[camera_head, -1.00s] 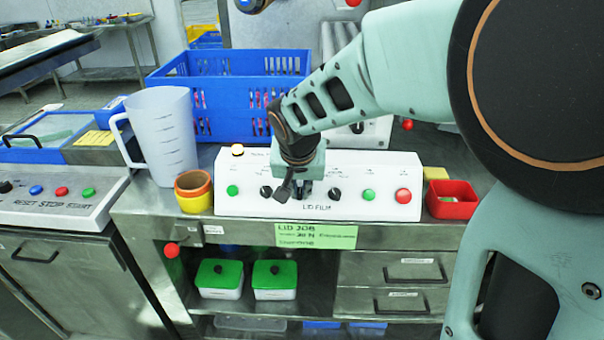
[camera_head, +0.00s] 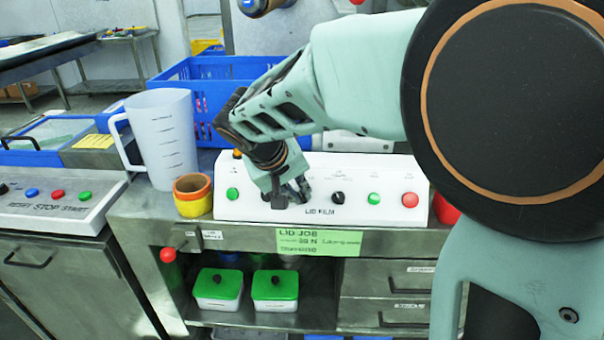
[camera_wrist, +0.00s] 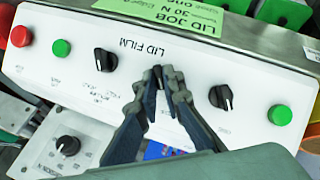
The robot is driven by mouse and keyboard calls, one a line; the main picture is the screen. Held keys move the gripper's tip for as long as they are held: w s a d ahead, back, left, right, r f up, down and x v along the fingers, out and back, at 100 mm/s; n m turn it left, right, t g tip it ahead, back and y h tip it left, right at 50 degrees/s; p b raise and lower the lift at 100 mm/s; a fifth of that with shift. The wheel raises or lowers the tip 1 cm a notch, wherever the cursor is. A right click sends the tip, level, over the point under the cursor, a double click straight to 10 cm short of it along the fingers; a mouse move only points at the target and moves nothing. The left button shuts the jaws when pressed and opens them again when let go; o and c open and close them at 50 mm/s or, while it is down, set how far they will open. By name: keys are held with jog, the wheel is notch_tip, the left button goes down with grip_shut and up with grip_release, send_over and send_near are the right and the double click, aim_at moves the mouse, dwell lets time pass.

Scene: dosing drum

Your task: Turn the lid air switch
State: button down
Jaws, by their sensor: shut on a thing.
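The white sloped control panel (camera_head: 325,207), labelled LID FILM, stands on the steel bench. In the wrist view it appears upside down. My gripper (camera_wrist: 160,76) has its dark fingers close together at the panel's middle, shut on a switch there that they almost wholly hide. A black rotary switch (camera_wrist: 105,60) is on one side of the fingers and another black rotary switch (camera_wrist: 220,97) on the other. The first also shows in the head view (camera_head: 337,198), right of my gripper (camera_head: 298,192). The small switch labels are too blurred to read.
Green buttons (camera_head: 374,199) and a red button (camera_head: 410,200) sit on the same panel. Yellow cups (camera_head: 193,196) and a clear jug (camera_head: 164,140) stand to its left, a blue crate (camera_head: 205,125) behind. A red bin (camera_head: 446,210) is partly hidden by my arm.

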jog(key=shift+d+f, duration=0.1)
jog(key=shift+f, duration=0.05)
jog(key=c, duration=2.1)
grip_release()
jog(key=shift+r, duration=0.2)
jog(key=v, duration=1.1)
jog(key=shift+s+a+r, duration=0.2)
jog(key=shift+s+a, duration=0.05)
jog(key=shift+d+p, duration=0.1)
jog(key=shift+p, duration=0.45)
